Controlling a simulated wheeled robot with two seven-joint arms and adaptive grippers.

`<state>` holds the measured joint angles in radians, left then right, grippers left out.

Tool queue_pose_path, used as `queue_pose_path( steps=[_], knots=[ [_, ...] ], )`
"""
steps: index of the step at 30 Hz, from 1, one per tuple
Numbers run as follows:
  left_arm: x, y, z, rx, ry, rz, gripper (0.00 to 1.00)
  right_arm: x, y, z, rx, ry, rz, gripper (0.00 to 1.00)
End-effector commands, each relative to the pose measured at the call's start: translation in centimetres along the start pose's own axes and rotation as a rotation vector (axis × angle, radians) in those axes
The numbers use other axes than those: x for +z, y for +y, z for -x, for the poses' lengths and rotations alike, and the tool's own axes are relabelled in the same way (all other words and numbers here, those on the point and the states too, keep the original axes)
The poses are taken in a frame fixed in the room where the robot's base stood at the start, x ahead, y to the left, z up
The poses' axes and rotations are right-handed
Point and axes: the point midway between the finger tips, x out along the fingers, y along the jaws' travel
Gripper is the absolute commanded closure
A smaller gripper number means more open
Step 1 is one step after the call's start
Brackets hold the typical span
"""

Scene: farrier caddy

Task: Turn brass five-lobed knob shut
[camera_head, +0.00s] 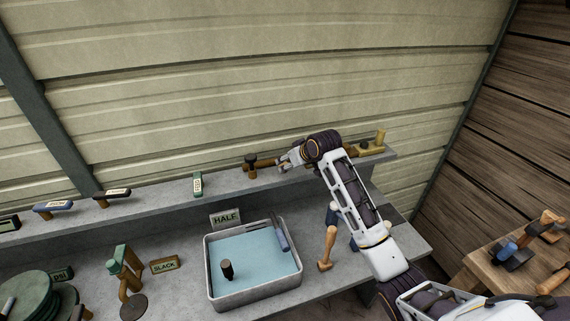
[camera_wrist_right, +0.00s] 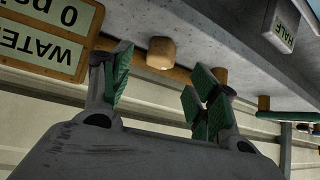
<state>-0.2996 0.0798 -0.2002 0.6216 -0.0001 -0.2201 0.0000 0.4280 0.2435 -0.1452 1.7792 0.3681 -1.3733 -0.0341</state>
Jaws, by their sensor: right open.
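A brass-brown pipe fitting (camera_head: 372,151) runs along the back shelf, partly hidden behind my right arm. My right gripper (camera_head: 288,159) is over this shelf at the left part of the fitting. In the right wrist view, my right gripper (camera_wrist_right: 158,92) is open, with green pads on its fingers. A rounded brass-coloured piece (camera_wrist_right: 161,53) shows beyond the gap between the fingers, apparently not held. I cannot make out five lobes on it. A dark-topped brown tap (camera_head: 250,162) stands just left of the gripper in the head view. My left gripper is out of view.
A sign reading WATER 0 psi (camera_wrist_right: 45,35) is close beside one finger. A grey tray (camera_head: 254,297) with a HALF sign (camera_head: 225,218) stands on the lower bench. The corrugated wall is close behind the shelf.

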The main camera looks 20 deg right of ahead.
Motion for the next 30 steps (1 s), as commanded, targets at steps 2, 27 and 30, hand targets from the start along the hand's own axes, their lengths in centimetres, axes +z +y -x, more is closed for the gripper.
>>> queue_pose_path(
  steps=[2,27,30],
  knots=[
    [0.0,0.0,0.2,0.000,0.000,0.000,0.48,-0.1,0.0,-0.8,-0.001,-0.001,-0.001,0.40],
    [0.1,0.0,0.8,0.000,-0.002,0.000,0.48,-0.1,0.0,-5.2,0.000,0.001,0.000,0.40],
    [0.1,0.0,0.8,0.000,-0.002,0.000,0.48,-0.1,0.0,-5.2,0.000,0.001,0.000,0.40]
  ],
)
